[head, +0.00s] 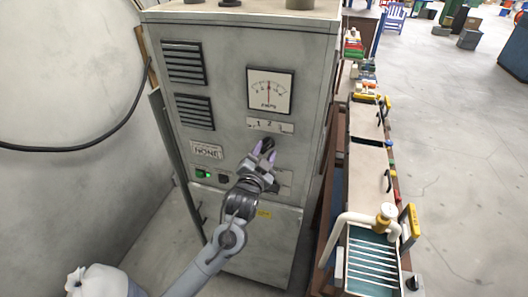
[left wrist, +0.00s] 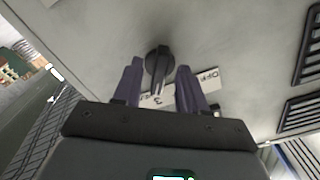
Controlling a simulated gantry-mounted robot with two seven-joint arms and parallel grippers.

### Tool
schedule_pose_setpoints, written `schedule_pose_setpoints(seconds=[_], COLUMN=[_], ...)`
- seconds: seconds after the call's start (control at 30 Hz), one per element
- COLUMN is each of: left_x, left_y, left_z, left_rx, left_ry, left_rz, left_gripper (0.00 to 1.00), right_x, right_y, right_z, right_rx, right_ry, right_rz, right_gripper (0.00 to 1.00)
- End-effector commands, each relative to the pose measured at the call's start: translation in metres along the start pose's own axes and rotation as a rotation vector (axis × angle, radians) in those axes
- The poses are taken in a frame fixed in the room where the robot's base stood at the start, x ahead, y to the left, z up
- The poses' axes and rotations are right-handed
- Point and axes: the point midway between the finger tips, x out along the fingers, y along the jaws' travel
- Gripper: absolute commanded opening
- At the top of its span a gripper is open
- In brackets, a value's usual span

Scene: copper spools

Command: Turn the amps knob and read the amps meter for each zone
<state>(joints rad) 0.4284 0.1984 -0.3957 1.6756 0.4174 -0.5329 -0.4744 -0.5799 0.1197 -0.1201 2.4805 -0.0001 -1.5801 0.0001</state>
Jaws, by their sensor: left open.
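The grey cabinet (head: 222,95) stands ahead with the amps meter (head: 270,92) on its upper front. The meter's needle points about straight up. A white label strip with the numbers 1 and 2 (head: 268,126) sits below the meter. My left gripper (head: 262,152) is at the knob under that strip and hides most of it in the head view. In the left wrist view the black knob (left wrist: 158,65) shows between the two purple fingers of the open left gripper (left wrist: 160,82). Labels "OFF" and "3" show beside the knob. My right gripper is not in view.
Two black vents (head: 185,62) and a "NONE" plate (head: 206,151) are on the cabinet's left side. A green-lit switch (head: 203,174) is below them. A bench with a teal-bottomed tray (head: 370,285) runs along the right. Open floor (head: 460,150) lies beyond it.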

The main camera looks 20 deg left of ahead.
Motion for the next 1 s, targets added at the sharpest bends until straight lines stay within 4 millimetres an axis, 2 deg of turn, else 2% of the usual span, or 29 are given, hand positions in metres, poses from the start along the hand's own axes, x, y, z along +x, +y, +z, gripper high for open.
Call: schedule_pose_setpoints(seconds=[0.23,0.5,0.53,1.0], left_x=[0.0006,0.0004,0.0004,0.0005], left_y=[0.0000,-0.0001,-0.0001,0.0001], left_z=[-0.0001,-0.0001,-0.0001,-0.0006], left_rx=[-0.001,-0.001,-0.001,-0.076], left_ry=[0.000,0.000,0.000,0.001], left_rz=[0.000,0.000,0.000,-0.001], left_gripper=[0.41,0.02,0.00,0.00], right_x=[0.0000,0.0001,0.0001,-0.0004], right_y=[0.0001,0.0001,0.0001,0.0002], right_z=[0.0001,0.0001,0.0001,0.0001], right_rx=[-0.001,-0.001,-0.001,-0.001], right_ry=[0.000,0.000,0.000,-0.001], right_rz=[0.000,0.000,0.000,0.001], right_gripper=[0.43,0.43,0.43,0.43])
